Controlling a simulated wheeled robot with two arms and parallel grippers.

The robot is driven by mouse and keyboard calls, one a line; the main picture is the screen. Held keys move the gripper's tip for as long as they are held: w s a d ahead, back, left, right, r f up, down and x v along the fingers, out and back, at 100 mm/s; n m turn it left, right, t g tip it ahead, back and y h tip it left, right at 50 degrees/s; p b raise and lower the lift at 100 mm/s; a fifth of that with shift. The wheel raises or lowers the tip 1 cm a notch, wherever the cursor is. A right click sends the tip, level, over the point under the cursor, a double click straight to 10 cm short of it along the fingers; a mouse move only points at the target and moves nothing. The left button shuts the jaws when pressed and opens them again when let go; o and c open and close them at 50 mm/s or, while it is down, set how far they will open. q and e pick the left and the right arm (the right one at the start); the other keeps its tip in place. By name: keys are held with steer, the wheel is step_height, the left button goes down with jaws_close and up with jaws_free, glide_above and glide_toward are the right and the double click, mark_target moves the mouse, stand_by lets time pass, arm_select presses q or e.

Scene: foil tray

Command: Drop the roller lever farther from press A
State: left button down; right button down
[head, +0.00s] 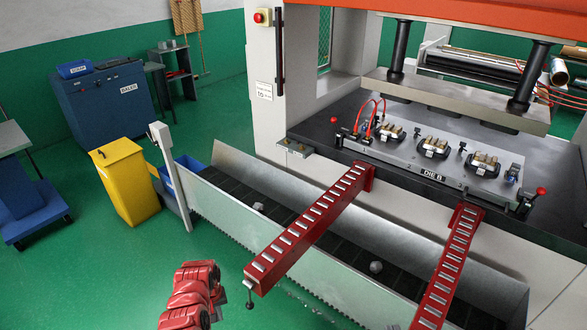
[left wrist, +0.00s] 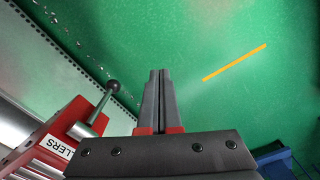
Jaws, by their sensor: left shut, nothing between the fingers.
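Two red roller arms stick out from the press. The left roller arm (head: 308,228) ends at the front with a roller lever (head: 249,291), a short dark rod with a ball knob hanging at its end. The right roller arm (head: 448,265) runs off the bottom edge, and I cannot make out a lever on it. In the left wrist view the lever (left wrist: 105,101) stands out from the red end of the roller arm, left of my fingers. My left gripper (left wrist: 155,90) is shut and empty, apart from the lever. In the head view my left gripper (head: 217,293) is left of it. My right gripper is not in view.
A scrap trough (head: 235,220) with a toothed metal wall runs under the roller arms. The press bed carries a die marked DIE B (head: 433,176). A yellow bin (head: 125,182) and a blue baler (head: 105,100) stand at left. Green floor around my left gripper is open.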

arm_select(q)
step_height(320, 180, up, 10)
steer(key=p, duration=0.2)
steer(key=shift+f, duration=0.2)
stand_by(0.3)
